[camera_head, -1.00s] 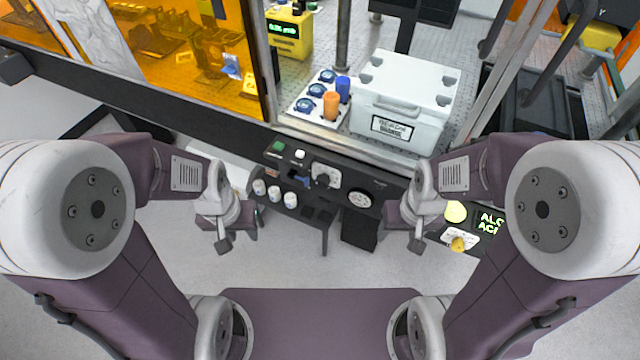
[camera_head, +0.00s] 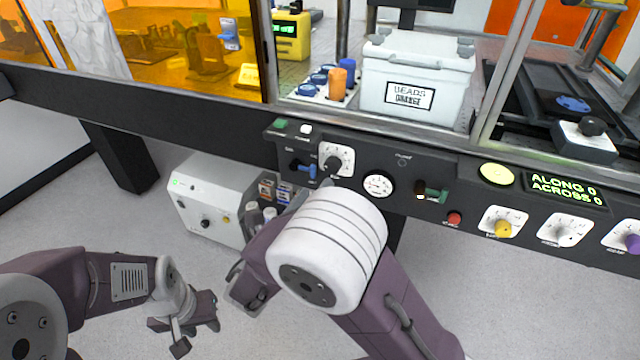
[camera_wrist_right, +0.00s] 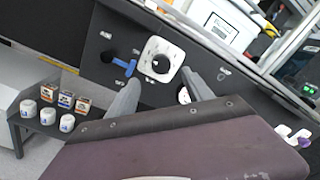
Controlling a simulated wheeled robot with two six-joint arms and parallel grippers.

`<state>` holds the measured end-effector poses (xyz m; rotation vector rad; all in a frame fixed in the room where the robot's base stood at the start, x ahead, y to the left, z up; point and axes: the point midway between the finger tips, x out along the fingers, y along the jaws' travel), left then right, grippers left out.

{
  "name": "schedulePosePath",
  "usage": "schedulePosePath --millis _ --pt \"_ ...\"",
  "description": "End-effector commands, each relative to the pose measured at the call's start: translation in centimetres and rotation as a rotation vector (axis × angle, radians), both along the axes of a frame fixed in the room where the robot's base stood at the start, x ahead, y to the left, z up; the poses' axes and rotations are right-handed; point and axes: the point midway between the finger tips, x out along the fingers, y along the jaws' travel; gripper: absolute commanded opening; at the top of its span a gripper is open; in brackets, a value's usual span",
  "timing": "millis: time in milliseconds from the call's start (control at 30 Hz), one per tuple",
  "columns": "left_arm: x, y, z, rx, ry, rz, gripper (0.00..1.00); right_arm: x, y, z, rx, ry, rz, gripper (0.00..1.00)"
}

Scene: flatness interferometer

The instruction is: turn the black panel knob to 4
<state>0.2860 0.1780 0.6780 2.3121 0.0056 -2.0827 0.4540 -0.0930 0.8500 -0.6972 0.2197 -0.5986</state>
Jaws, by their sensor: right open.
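The black panel knob (camera_head: 333,163) sits on a white dial plate on the dark front panel, left of a round gauge. It also shows in the right wrist view (camera_wrist_right: 160,64), where its dial marks are too small to read. My right gripper (camera_wrist_right: 163,78) is open, its two fingers on either side of the dial plate's lower part, with the knob between and just beyond the tips. No contact is seen. In the head view my right wrist hides most of that gripper. My left gripper (camera_head: 188,322) hangs low at the left, away from the panel; its jaw opening is unclear.
A blue lever (camera_head: 306,169) is close left of the knob, the gauge (camera_head: 378,184) close right. Further right are a green switch (camera_head: 436,195), a red button (camera_head: 454,218) and a yellow knob (camera_head: 503,228). A white cabinet (camera_head: 212,200) stands below left.

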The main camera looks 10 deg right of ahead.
Motion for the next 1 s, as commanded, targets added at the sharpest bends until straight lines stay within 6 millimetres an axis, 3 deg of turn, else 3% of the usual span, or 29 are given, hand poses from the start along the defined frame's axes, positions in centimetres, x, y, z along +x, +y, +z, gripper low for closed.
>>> schedulePosePath --millis 433,800,867,1000 --pt "0.0 0.0 -2.3 0.000 0.001 0.000 0.36 6.3 -4.8 -0.2 0.006 0.000 -0.008 0.59" --pt "0.0 0.0 -2.4 0.000 0.001 0.000 0.36 7.2 -5.4 0.0 0.005 0.002 -0.004 0.59" --pt "0.0 0.0 -2.4 0.000 0.001 0.000 0.36 7.2 -5.4 0.0 0.005 0.002 -0.004 0.46" --pt "0.0 0.0 -2.4 0.000 0.001 0.000 0.36 7.2 -5.4 0.0 0.006 0.003 -0.005 0.07"
